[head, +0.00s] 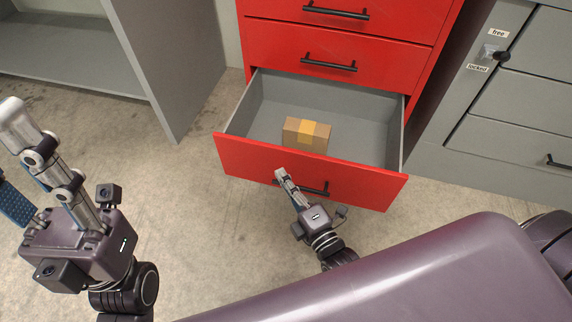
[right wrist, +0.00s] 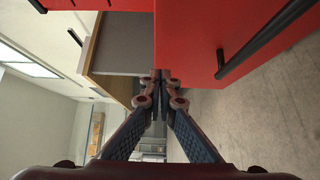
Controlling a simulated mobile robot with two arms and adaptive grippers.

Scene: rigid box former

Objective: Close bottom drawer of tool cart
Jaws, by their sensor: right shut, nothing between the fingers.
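The red tool cart (head: 338,42) stands at the top centre of the head view. Its bottom drawer (head: 245,156) is pulled out, with a red front, grey inside and black handle (head: 318,189). My right gripper (head: 281,174) is shut and empty, its tips at the drawer front just left of the handle; I cannot tell whether they touch. In the right wrist view, the closed fingers (right wrist: 158,82) point past the red drawer front (right wrist: 185,40), with a black handle (right wrist: 262,45) to the right. My left gripper (head: 18,165) is at the far left, fingers apart, away from the cart.
A small cardboard box (head: 306,135) with yellow tape lies in the open drawer. A grey cabinet (head: 535,95) with a lock stands right of the cart. A grey shelf unit (head: 165,60) stands to the left. The concrete floor (head: 195,190) left of the drawer is clear.

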